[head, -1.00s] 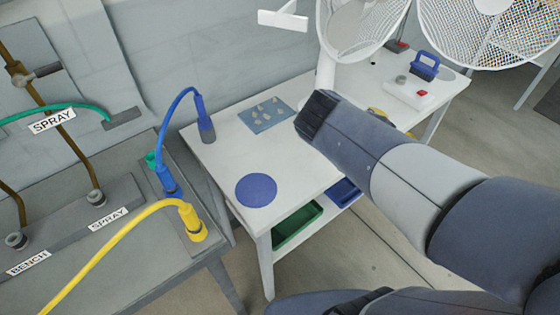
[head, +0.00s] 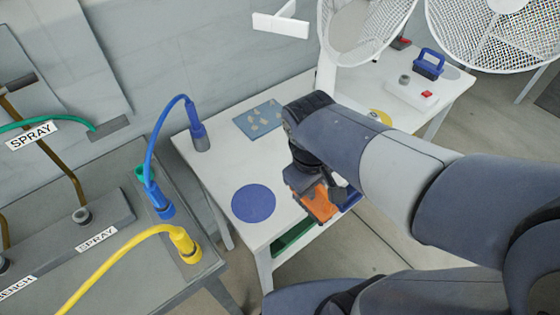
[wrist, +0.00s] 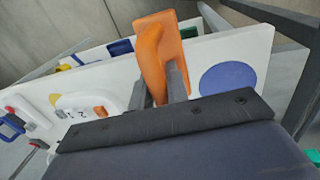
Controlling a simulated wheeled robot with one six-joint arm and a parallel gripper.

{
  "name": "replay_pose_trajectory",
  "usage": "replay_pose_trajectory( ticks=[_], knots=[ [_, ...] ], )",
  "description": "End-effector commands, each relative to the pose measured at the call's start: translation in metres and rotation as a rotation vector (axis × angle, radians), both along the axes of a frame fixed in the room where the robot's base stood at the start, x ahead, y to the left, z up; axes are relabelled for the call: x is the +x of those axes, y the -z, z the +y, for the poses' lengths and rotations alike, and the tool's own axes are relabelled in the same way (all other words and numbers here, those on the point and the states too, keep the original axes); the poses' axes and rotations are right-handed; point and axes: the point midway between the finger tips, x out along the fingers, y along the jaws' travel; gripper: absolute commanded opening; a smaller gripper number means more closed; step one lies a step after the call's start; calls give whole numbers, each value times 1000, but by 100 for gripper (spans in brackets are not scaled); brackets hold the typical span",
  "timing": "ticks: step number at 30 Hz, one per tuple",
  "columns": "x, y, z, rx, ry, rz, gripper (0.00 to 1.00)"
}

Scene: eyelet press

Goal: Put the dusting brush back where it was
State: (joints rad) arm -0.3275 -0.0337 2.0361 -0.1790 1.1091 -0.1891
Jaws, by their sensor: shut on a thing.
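My gripper (head: 304,182) is shut on an orange block-like thing (head: 318,204), which I take for the dusting brush; no bristles show. It hangs over the front right part of the white table (head: 222,165), right of a flat blue disc (head: 253,203). In the wrist view the orange brush (wrist: 160,45) stands up between the grey fingers (wrist: 158,88), with the blue disc (wrist: 229,78) to its right. The brush's lower end and its height above the table cannot be told. A yellow disc (head: 380,116) is partly hidden behind my arm.
White mesh fans (head: 360,25) rise behind. The table around the blue disc is clear.

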Motion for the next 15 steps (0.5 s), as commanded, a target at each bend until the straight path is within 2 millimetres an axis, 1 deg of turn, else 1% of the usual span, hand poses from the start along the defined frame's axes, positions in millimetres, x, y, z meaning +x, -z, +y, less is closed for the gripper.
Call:
replay_pose_trajectory(
  ticks=[1,9,15],
  knots=[
    [9,0,6,-1,-2,2,0],
    [54,-1,36,-2,-2,1,0],
    [80,-1,54,-1,-1,0,0]
  ],
)
